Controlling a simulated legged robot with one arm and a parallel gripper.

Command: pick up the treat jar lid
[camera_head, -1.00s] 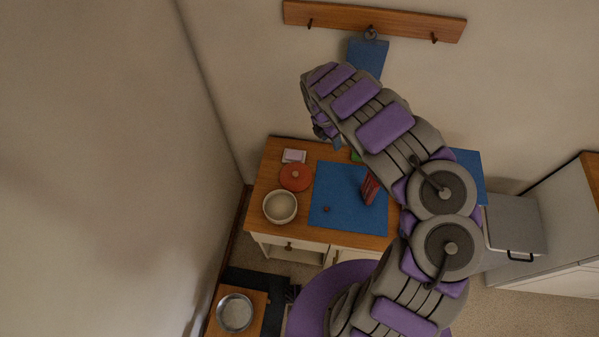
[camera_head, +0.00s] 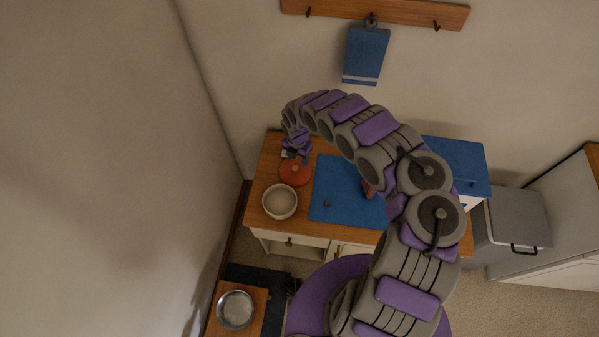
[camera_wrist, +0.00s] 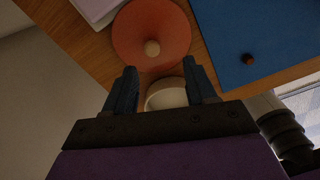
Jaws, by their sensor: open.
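The treat jar lid is a round orange-red disc (camera_head: 295,173) with a small pale knob, lying on the wooden counter. It also shows in the wrist view (camera_wrist: 152,35), just beyond my fingertips. The cream bowl-shaped jar (camera_head: 280,202) stands open in front of the lid; in the wrist view it (camera_wrist: 166,95) shows partly between my fingers. My gripper (camera_head: 296,157) is above the lid's back edge in the head view, where its fingers are hard to make out. In the wrist view my gripper (camera_wrist: 160,80) is open and empty, its two dark fingers apart.
A blue mat (camera_head: 335,200) with a small brown item (camera_head: 327,203) lies right of the lid. A red object (camera_head: 368,189) is partly behind my arm. A pale block (camera_wrist: 98,8) lies close to the lid. A metal bowl (camera_head: 235,310) stands lower left.

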